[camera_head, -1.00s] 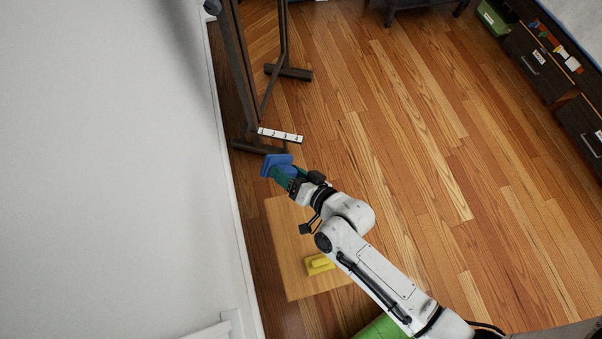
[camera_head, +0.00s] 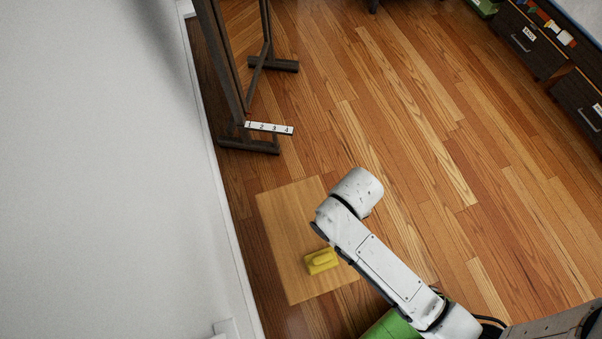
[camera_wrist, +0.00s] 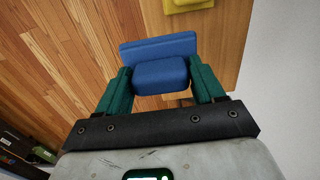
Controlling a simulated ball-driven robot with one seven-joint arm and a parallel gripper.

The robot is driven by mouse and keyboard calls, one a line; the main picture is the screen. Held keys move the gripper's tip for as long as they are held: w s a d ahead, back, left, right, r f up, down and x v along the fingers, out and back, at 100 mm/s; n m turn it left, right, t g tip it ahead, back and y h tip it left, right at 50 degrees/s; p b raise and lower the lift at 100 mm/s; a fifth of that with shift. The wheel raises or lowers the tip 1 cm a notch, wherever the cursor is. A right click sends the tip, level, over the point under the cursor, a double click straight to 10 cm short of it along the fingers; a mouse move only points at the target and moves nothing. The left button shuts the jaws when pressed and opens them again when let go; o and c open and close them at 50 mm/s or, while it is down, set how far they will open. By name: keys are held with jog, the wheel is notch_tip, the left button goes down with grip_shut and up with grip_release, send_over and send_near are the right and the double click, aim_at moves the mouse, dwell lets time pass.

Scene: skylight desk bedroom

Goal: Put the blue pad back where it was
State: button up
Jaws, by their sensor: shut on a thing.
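The blue pad (camera_wrist: 160,48) is held between the two green fingers of my gripper (camera_wrist: 161,82) in the wrist view. It has a flat plate and a thicker block, and the fingers press on the block's two sides. In the head view neither the pad nor my gripper shows; my arm's white elbow hides that end. A yellow pad (camera_head: 321,261) of similar shape lies on a light wooden board or low table top (camera_head: 288,232). In the wrist view the yellow pad (camera_wrist: 190,5) is at the top edge, beyond the blue one, on the wooden top (camera_wrist: 222,40).
A white strip numbered 1 to 4 (camera_head: 269,128) is at the foot of a dark standing frame (camera_head: 250,147). A white wall (camera_head: 100,180) runs along the left. A green object (camera_head: 393,326) is below my arm. Dark drawers (camera_head: 535,50) stand far right. The middle floor is open.

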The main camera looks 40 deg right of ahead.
jog(key=w+f, duration=0.3)
jog(key=w, duration=0.1)
jog(key=w+a+f+b, duration=0.1)
jog(key=w+f, duration=0.2)
jog(key=w, duration=0.1)
jog(key=w+a+f+b, duration=0.1)
jog(key=w+f, duration=0.2)
jog(key=w, duration=0.1)
jog(key=shift+w, duration=0.4)
jog(key=shift+w+a+f+b, duration=0.1)
jog(key=shift+w+f+b, duration=0.1)
jog(key=shift+f+b, duration=0.15)
notch_tip(320, 180, down, 3)
jog(key=shift+w+f+b, duration=0.1)
jog(key=shift+b, duration=0.3)
jog(key=o, duration=0.9)
